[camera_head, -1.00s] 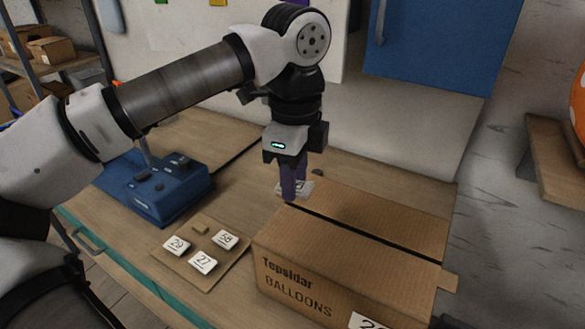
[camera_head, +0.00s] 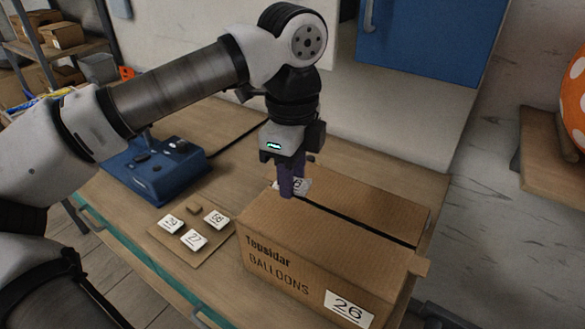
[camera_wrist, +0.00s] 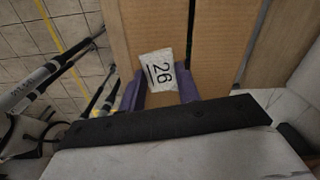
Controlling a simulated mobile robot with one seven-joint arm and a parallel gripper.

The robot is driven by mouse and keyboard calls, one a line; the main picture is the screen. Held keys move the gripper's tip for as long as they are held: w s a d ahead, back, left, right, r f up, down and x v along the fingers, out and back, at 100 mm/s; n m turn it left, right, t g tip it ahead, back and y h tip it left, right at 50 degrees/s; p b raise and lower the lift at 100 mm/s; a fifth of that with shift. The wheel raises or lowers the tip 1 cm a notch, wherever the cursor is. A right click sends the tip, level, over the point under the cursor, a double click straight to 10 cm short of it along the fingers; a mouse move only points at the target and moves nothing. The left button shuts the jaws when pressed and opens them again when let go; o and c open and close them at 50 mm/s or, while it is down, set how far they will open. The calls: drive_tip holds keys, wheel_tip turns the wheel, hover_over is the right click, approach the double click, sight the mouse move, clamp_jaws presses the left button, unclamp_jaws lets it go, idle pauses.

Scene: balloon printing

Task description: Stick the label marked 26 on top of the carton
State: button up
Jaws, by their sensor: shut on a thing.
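My gripper (camera_head: 291,186) has purple fingers pointing down over the back left part of the brown carton (camera_head: 262,262). It is shut on a small white label (camera_head: 303,186), partly hidden behind the fingers in the head view. In the wrist view the label (camera_wrist: 159,71) reads 26 and sits between the purple fingertips (camera_wrist: 160,92), in front of the carton's cardboard top (camera_wrist: 215,50). I cannot tell whether the label touches the carton. The carton is closed, with a dark strip along its top, and its front bears a printed 26 (camera_head: 348,308).
A cardboard sheet (camera_head: 205,249) left of the carton holds labels 29 (camera_head: 172,224), 27 (camera_head: 193,240) and 58 (camera_head: 216,220), and a small brown block (camera_head: 194,208). A blue device (camera_head: 155,175) stands behind them. A blue cabinet (camera_head: 420,40) hangs at the back.

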drive_tip(key=shift+f+b, duration=2.1)
drive_tip(key=shift+f, duration=1.05)
drive_tip(key=o, duration=1)
drive_tip(key=shift+r, duration=0.15)
drive_tip(key=shift+r+p, duration=2.45)
drive_tip(key=shift+r, duration=1.55)
drive_tip(key=shift+f, duration=0.1)
